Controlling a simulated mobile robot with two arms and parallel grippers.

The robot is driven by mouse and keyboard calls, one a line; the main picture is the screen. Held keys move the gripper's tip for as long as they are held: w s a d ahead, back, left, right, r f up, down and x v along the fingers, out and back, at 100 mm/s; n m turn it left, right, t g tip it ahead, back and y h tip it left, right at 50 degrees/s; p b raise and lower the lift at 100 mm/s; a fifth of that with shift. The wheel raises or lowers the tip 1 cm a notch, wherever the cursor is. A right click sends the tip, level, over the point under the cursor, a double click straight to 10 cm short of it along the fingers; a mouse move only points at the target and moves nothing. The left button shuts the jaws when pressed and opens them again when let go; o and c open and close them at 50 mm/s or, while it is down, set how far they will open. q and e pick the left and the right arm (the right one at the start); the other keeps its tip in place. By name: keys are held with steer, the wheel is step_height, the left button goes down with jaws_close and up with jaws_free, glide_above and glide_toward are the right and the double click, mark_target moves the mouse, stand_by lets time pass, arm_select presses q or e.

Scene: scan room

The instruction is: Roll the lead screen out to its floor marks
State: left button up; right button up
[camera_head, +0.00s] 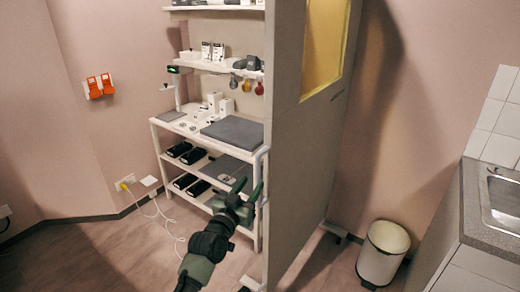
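The lead screen (308,165) is a tall grey panel with a yellowish window (325,42) near its top. It stands upright on the floor, seen at an angle, with its near left edge toward the wooden-toned floor. A caster foot (333,232) shows at its far lower end, and another foot shows at its near lower end. My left gripper (248,187) reaches up from below to the screen's near left edge, by a light upright bar there. Its fingers look spread; I cannot tell whether they touch the bar. My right gripper is not in view. No floor marks show clearly.
A white shelf table (156,140) with instruments and dark trays stands left of the screen, close to my gripper. A white cable (160,210) lies on the floor. A pedal bin (383,252) and a sink counter (455,210) are on the right.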

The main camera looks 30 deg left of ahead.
mark_target(257, 173)
arm_select(q)
steer(key=shift+g, duration=0.3)
steer(key=w, duration=0.2)
steer(key=w+a+p, duration=0.1)
steer(key=w, duration=0.2)
steer(key=w+p, duration=0.1)
steer(key=w, duration=0.2)
steer(key=shift+w+a, duration=0.1)
steer(key=shift+a, duration=0.05)
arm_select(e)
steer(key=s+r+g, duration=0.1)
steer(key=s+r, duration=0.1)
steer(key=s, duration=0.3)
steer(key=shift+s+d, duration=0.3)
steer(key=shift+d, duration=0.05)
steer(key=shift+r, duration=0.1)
arm_select(q)
jaws_close()
